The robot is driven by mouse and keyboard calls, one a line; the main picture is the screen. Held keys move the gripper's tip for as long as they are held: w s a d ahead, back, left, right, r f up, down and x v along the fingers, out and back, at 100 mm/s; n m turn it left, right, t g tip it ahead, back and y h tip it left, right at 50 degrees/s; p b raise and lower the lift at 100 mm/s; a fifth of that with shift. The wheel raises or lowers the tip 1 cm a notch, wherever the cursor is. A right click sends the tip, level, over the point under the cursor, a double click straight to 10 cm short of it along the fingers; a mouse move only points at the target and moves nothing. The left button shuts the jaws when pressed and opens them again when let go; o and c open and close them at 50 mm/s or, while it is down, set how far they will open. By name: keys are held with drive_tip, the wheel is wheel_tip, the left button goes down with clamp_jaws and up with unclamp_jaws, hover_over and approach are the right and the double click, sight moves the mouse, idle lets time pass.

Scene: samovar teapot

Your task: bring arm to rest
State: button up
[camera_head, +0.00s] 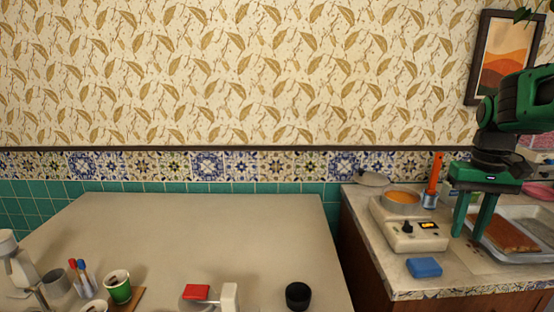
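My gripper (468,232) hangs at the right with its two green fingers pointing down. The fingers are apart and nothing shows between them, so it is open and empty. In the picture it is in front of the left edge of a metal tray (545,212) holding a flat brown slab (510,233). Whether the fingertips touch the counter (440,272) or tray cannot be told. My green and black arm comes in from the right edge.
Left of my gripper stand a white appliance (416,238) with an orange-filled pan (402,198), a metal cup (429,200) with an orange handle, and a blue block (424,267). The pale table (200,235) is mostly bare; a green cup (118,287) and black cup (298,295) stand near its front.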

drive_tip(key=s+a+f+m, duration=0.1)
drive_tip(key=s+f, duration=0.3)
drive_tip(key=s, duration=0.7)
drive_tip(key=s+a+f+m, duration=0.1)
drive_tip(key=s+f, duration=0.3)
drive_tip(key=s, duration=0.7)
drive_tip(key=shift+s+a+m, duration=0.2)
drive_tip(key=shift+a+m, duration=0.05)
drive_tip(key=shift+m, duration=0.35)
drive_tip(key=shift+f, duration=0.1)
drive_tip(key=shift+w+f, duration=0.25)
drive_tip(key=shift+w, duration=0.4)
drive_tip(key=shift+o, duration=0.4)
drive_tip(key=shift+s, duration=0.1)
